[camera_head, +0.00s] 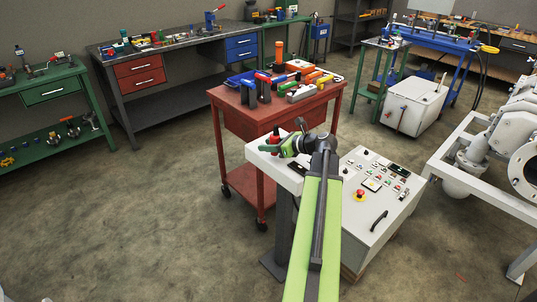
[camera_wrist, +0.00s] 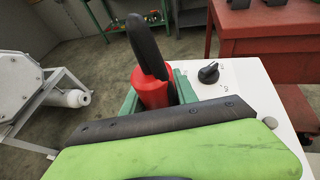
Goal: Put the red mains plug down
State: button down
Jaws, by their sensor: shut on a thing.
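The red mains plug (camera_head: 275,140) has a red body and a dark upper part. It is upright in my gripper (camera_head: 270,147), at the left edge of a white-topped stand (camera_head: 289,179). In the wrist view the red plug (camera_wrist: 151,92) is between the green jaws of my gripper (camera_wrist: 156,98), which are shut on it. A long black piece rises from it, leaning left. The plug's lower end is hidden by my gripper, so I cannot tell whether it touches the white top (camera_wrist: 240,88).
A black rotary knob (camera_wrist: 208,73) sits on the white top beside the plug. A control panel (camera_head: 375,190) with buttons and a red emergency stop (camera_head: 360,195) is at the right. A red trolley (camera_head: 262,115) loaded with tools stands behind. Floor is open at the left.

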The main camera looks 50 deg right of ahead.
jog(key=shift+f, duration=0.9)
jog(key=shift+r, duration=0.25)
jog(key=shift+f, duration=0.25)
jog(key=c, duration=0.9)
grip_release()
jog(key=shift+r, duration=0.1)
jog(key=shift+c, duration=0.2)
jog(key=shift+r, duration=0.1)
jog(key=p+v, duration=0.4)
jog(key=v, duration=0.7)
jog(key=shift+s+r+p, duration=0.15)
jog(key=shift+r+p, duration=0.15)
jog(key=shift+s+d, duration=0.1)
jog(key=shift+s, duration=0.2)
